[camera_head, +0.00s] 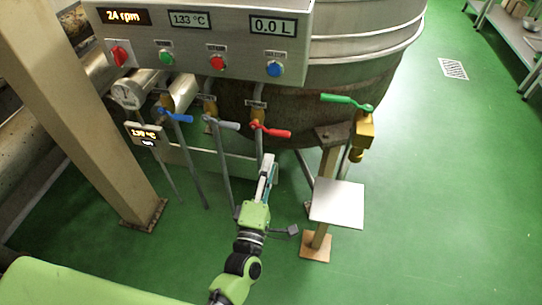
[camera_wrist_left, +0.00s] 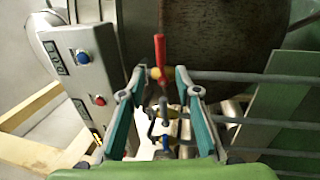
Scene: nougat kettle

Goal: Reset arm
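My left arm (camera_head: 237,270) is green and black and reaches up from the bottom of the head view. Its gripper (camera_head: 268,160) is just below the red-handled valve (camera_head: 275,132), in front of the pipes. In the left wrist view the two teal-padded fingers of the gripper (camera_wrist_left: 160,75) are spread apart with nothing held. The red valve handle (camera_wrist_left: 160,48) shows between and beyond the fingertips. I see a gap between gripper and handle in the head view. My right gripper is not in view.
The large kettle (camera_head: 355,50) and control panel (camera_head: 190,55) stand ahead. A blue lever (camera_head: 176,117), a grey lever (camera_head: 222,123) and a green-handled tap (camera_head: 347,100) are nearby. A square plate (camera_head: 337,203) stands right of the gripper. Green floor (camera_head: 440,200) is clear at right.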

